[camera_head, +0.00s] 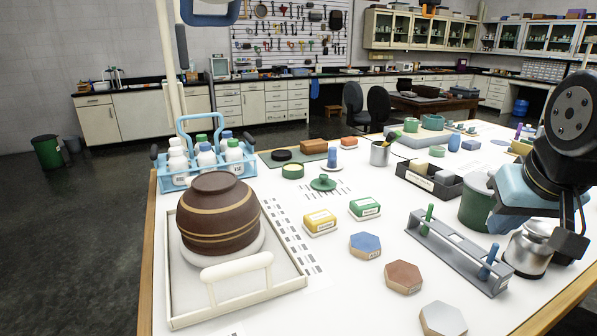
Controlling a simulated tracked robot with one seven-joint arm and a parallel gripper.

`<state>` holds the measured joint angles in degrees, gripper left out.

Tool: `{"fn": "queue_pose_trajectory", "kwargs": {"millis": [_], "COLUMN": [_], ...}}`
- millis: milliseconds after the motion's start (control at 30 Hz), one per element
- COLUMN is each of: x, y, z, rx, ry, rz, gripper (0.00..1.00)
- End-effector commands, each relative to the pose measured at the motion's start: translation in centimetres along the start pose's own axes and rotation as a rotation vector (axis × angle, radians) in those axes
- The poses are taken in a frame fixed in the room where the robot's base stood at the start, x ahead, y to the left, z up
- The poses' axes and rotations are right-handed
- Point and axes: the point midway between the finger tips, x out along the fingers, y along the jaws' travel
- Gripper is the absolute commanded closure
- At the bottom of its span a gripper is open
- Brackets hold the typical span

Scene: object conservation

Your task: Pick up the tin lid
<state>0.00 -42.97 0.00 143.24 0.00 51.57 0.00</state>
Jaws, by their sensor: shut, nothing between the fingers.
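A round green lid with a small knob (323,183) lies on the white table and looks like the tin lid. A short green tin (293,171) with a pale inside stands just behind it to the left. A flat black disc (281,155) lies behind the tin on a dark green mat. My gripper (569,245) hangs at the right edge, shut and empty, far to the right of the green lid. It is close to a shiny metal pot (528,250) and partly covers it; I cannot tell whether they touch.
A brown striped pot (218,215) sits in a white handled tray (178,308) at front left. A blue bottle carrier (165,183) stands behind it. Yellow (320,222) and green (365,208) boxes, hexagonal blocks and a grey rack (455,258) lie between the lid and my gripper.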

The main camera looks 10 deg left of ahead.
Motion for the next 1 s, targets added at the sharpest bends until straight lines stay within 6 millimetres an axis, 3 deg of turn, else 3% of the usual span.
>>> {"fn": "queue_pose_trajectory", "kwargs": {"millis": [133, 267, 667, 1000], "x": [-0.1, -0.1, 1.8, 6.3], "y": [-0.1, -0.7, -5.0, -10.8], "z": [-0.7, -3.1, -15.1, -24.3], "rx": [-0.003, -0.013, -0.063, -0.106], "ry": [-0.002, -0.014, -0.064, -0.103], "rz": [-0.001, -0.003, -0.015, -0.03], "gripper": [0.86, 0.73, 0.35, 0.35]}}
